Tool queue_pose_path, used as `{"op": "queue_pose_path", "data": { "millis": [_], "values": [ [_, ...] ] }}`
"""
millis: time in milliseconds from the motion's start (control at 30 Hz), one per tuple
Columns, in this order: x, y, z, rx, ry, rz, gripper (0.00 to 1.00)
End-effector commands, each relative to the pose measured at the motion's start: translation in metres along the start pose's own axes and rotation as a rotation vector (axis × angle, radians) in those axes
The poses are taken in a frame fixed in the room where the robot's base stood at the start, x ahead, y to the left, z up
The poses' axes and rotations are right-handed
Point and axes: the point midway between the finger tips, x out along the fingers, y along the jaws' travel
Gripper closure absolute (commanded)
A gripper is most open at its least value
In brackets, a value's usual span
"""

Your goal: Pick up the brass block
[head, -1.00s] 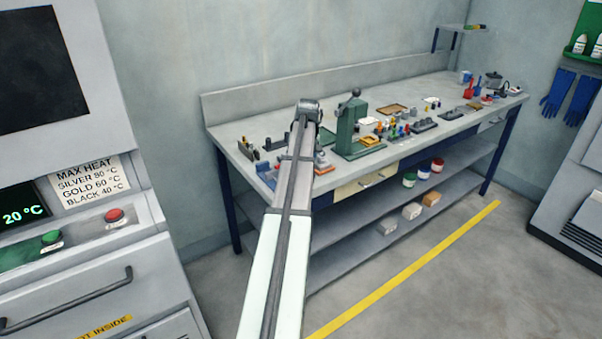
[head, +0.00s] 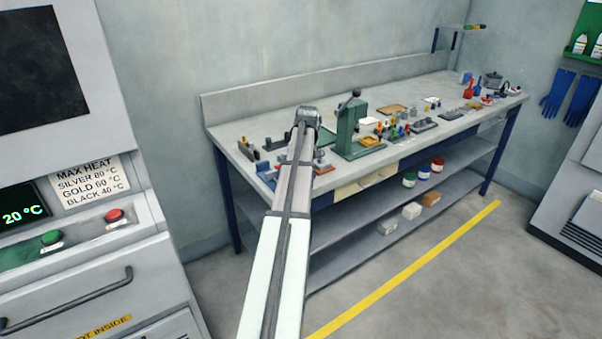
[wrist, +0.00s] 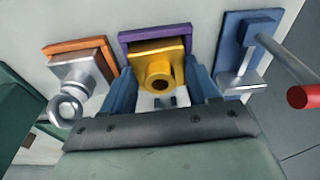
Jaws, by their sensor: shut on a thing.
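The brass block (wrist: 160,52) is a golden square plate with a round, hollow boss facing the camera. In the wrist view it sits over a purple square pad (wrist: 182,30), whose edge shows behind it. My gripper (wrist: 160,84) is shut on the brass block, with one blue finger on each side of it. I cannot tell whether the block touches the pad. In the head view my own arm hides the gripper and the block.
Left of the block, a silver block with a ring (wrist: 75,85) sits on an orange pad. Right of it, a blue pad (wrist: 232,30) bears a metal piece, near a red-tipped rod (wrist: 300,96). A green press (head: 348,130) stands on the crowded bench (head: 232,132).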

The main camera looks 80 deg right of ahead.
Motion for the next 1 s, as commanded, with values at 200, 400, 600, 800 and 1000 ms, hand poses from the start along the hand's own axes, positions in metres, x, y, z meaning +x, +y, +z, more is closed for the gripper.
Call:
{"op": "queue_pose_path", "data": {
  "millis": [200, 400, 600, 800, 1000],
  "values": [
    [0.0, 0.0, 0.0, 0.0, 0.0, 0.0, 0.85],
    [-0.001, 0.0, 0.0, 0.0, 0.001, 0.0, 0.94],
    [-0.004, 0.0, -0.001, 0.0, 0.001, 0.0, 0.94],
    [-0.028, 0.001, -0.005, 0.0, 0.003, 0.002, 0.94],
    [-0.061, 0.001, -0.011, -0.001, 0.002, 0.001, 0.94]
  ]
}}
